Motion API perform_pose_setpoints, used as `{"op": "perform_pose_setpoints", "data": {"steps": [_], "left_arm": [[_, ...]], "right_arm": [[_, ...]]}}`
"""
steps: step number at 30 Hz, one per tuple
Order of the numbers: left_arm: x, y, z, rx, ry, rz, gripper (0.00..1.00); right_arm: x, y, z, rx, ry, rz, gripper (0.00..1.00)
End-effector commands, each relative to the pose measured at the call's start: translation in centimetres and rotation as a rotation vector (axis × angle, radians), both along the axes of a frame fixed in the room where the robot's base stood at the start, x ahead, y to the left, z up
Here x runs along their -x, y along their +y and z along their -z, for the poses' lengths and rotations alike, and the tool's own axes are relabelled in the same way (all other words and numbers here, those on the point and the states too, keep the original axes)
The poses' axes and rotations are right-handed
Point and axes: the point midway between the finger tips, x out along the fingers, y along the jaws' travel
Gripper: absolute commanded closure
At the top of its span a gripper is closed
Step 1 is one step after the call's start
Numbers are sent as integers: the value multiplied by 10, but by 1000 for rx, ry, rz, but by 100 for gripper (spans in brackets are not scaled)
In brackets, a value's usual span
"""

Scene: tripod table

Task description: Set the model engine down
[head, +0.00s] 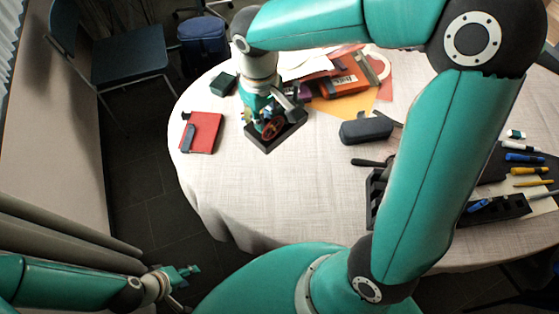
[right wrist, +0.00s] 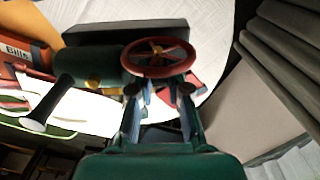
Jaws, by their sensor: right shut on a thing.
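The model engine has a green boiler (right wrist: 88,66), a red spoked flywheel (right wrist: 158,57) and a dark funnel. My right gripper (right wrist: 160,92) is shut on the engine, with its fingertips just below the flywheel in the right wrist view. In the head view the engine (head: 272,128) is partly hidden by my right gripper (head: 265,113). A black base (head: 268,147) shows beneath the engine on the table; I cannot tell whether they touch. My left gripper (head: 180,272) is off the table at the lower left, and its opening is unclear.
A red notebook (head: 202,132) lies left of the engine. A dark case (head: 366,131) lies to the right, and papers with an orange box (head: 343,87) lie behind. Pens and a black rack (head: 497,209) are at far right. The front cloth (head: 270,200) is clear.

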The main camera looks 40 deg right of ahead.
Motion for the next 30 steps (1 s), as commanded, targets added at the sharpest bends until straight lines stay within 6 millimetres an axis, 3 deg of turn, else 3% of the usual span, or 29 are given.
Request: {"op": "perform_pose_setpoints", "data": {"steps": [3, 8, 24, 30], "left_arm": [[0, 0, -3, 0, 0, 0, 60], [0, 0, -3, 0, 0, 0, 60], [0, 0, -3, 0, 0, 0, 60], [0, 0, -2, 0, 0, 0, 60]], "right_arm": [[10, -3, -14, 0, -4, -15, 100], [14, -4, -3, 1, 1, -22, 100], [15, -4, 114, 2, 3, -21, 100], [14, -4, 137, 1, 0, -21, 100]]}}
